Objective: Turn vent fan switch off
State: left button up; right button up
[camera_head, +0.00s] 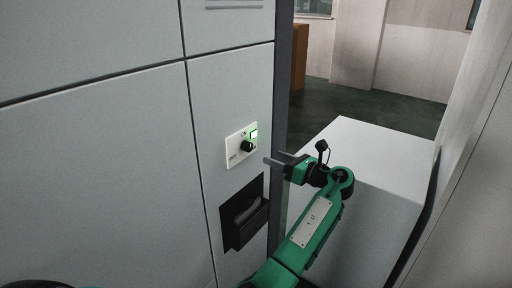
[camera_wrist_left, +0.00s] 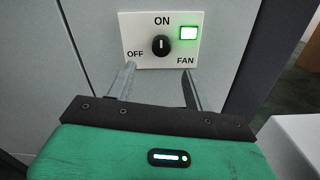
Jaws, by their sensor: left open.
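The vent fan switch is a black rotary knob (camera_head: 247,146) on a white plate (camera_head: 233,158) fixed to the grey panel. In the left wrist view the knob (camera_wrist_left: 160,45) has its pointer mark upright, toward the ON label; OFF is at its left. The square lamp (camera_wrist_left: 188,33) above the FAN label glows green, and the lamp (camera_head: 254,134) is also lit in the head view. My left gripper (camera_head: 275,157) is open and empty, its fingers toward the plate. In the left wrist view its fingertips (camera_wrist_left: 158,70) are spread below the knob, apart from it. My right gripper is not in view.
A dark recessed handle (camera_head: 232,239) sits in the panel below the switch. The panel's dark edge (camera_head: 282,75) is just right of the switch. A white box (camera_head: 375,150) stands to the right, behind my left arm. Open floor (camera_head: 370,108) lies beyond.

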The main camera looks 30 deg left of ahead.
aim_at(250, 148)
pick_arm(q)
jog(key=a, duration=0.2)
jog(key=a+p, duration=0.1)
jog(key=a, duration=0.5)
jog(key=shift+w+p, duration=0.35)
jog(key=shift+w, duration=0.05)
jog(key=shift+a, duration=0.45)
jog(key=shift+a+f, duration=0.1)
jog(key=shift+a, duration=0.15)
jog(key=c, duration=1)
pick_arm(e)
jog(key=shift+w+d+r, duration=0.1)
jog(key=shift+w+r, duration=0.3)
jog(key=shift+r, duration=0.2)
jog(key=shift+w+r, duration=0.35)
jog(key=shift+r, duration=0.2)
